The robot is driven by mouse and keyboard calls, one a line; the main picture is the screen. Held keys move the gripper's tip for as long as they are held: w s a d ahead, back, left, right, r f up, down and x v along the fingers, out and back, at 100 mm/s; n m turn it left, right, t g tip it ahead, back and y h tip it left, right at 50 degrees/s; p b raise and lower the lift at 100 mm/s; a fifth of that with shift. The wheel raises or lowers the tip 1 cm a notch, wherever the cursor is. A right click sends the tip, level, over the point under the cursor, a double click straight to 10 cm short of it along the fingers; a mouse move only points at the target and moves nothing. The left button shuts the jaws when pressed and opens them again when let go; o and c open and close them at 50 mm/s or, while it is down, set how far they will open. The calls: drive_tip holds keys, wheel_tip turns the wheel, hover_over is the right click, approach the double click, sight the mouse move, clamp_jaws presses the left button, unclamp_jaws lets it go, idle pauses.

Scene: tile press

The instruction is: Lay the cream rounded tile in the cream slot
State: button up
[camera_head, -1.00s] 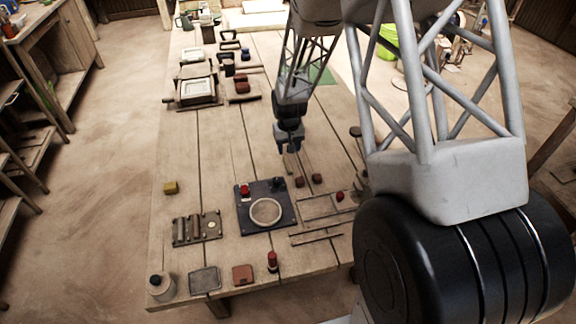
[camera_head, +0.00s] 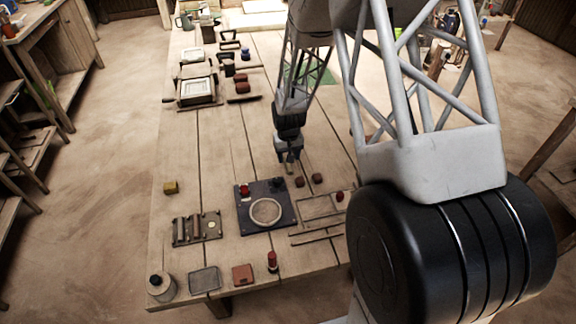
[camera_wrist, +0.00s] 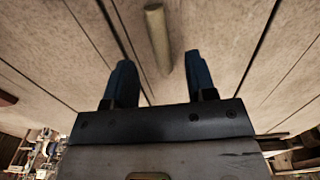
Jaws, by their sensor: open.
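My gripper (camera_head: 288,155) is open above the right-middle of the wooden table. In the wrist view its two dark blue fingers (camera_wrist: 159,60) are spread apart. A pale beige rounded bar (camera_wrist: 157,38) lies on the planks ahead of and between the fingers, apart from both; it may be the cream rounded tile, but I cannot be sure. In the head view the gripper mostly hides that spot. I cannot tell which recess is the cream slot. A dark plate (camera_head: 286,194) with a pale ring (camera_head: 265,212) and a red knob lies nearer the front.
A small rack (camera_head: 213,236) with brown bars sits left of the plate. A yellow block (camera_head: 170,187) lies at the left edge. A red-topped post (camera_head: 272,261) stands at the front.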

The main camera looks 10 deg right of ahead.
sight(288, 165)
drive_tip(key=shift+f, duration=1.8)
drive_tip(key=shift+c, duration=0.3)
clamp_jaws()
